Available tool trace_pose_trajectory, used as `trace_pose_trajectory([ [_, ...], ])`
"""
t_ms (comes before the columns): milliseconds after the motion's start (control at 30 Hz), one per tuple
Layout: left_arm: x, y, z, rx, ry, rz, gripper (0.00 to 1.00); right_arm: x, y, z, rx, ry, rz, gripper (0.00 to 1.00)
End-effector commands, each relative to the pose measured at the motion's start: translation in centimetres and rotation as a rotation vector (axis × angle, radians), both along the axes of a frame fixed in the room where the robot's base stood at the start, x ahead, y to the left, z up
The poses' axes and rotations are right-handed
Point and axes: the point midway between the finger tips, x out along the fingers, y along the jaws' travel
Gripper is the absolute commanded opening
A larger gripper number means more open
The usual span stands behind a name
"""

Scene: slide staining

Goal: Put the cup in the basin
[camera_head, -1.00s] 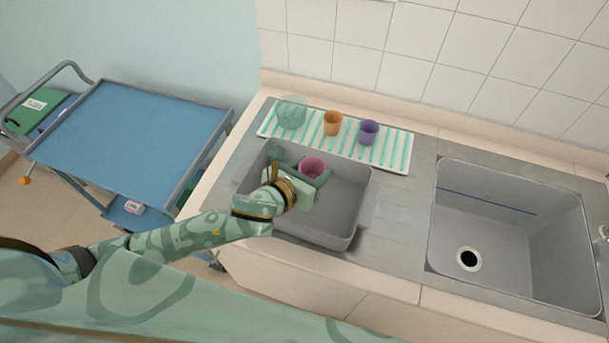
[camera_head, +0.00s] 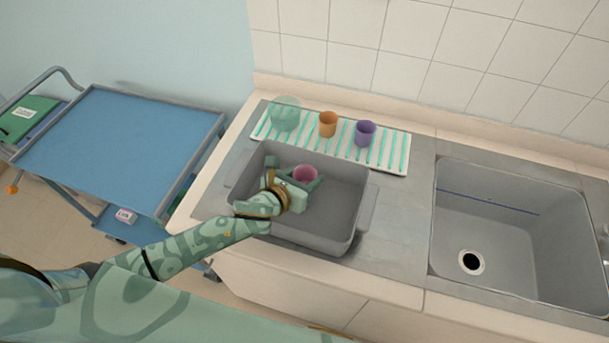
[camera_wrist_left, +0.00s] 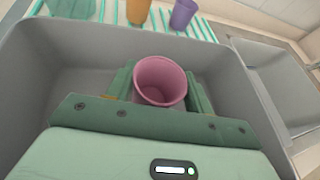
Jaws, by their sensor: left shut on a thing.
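A pink cup (camera_head: 305,174) is inside the grey basin (camera_head: 345,240), held between the fingers of my left gripper (camera_head: 302,184). In the left wrist view the pink cup (camera_wrist_left: 160,82) stands open side up between the two green fingers of my left gripper (camera_wrist_left: 160,90), with the basin walls (camera_wrist_left: 60,55) around it. The gripper is shut on the cup. I cannot tell whether the cup's base touches the basin floor. My right gripper is not in view.
A striped mat (camera_head: 388,160) behind the basin bears a clear glass vessel (camera_head: 285,114), an orange cup (camera_head: 328,124) and a purple cup (camera_head: 365,133). A sink (camera_head: 520,240) is at the right. A blue trolley (camera_head: 120,145) stands at the left.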

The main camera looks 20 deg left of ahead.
Motion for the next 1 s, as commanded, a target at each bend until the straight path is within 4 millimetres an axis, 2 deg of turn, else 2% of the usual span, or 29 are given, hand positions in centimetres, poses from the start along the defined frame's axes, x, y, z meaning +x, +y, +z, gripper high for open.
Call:
trace_pose_trajectory([
  [400,0.0,0.0,-1.0,0.000,0.000,0.000,0.31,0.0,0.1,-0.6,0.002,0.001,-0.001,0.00],
  [433,0.0,0.0,-1.0,0.000,0.000,0.000,0.60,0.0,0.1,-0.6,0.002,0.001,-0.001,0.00],
  [500,0.0,0.0,-1.0,0.000,0.000,0.000,0.74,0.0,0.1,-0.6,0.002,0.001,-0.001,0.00],
  [767,0.0,0.0,-0.9,0.000,0.000,0.000,0.74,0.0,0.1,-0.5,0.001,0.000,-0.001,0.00],
  [900,0.0,0.0,0.6,-0.002,-0.002,0.000,0.74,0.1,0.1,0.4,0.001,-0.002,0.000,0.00],
  [1000,-1.9,0.7,1.1,0.003,0.001,-0.001,0.74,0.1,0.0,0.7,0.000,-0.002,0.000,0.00],
])
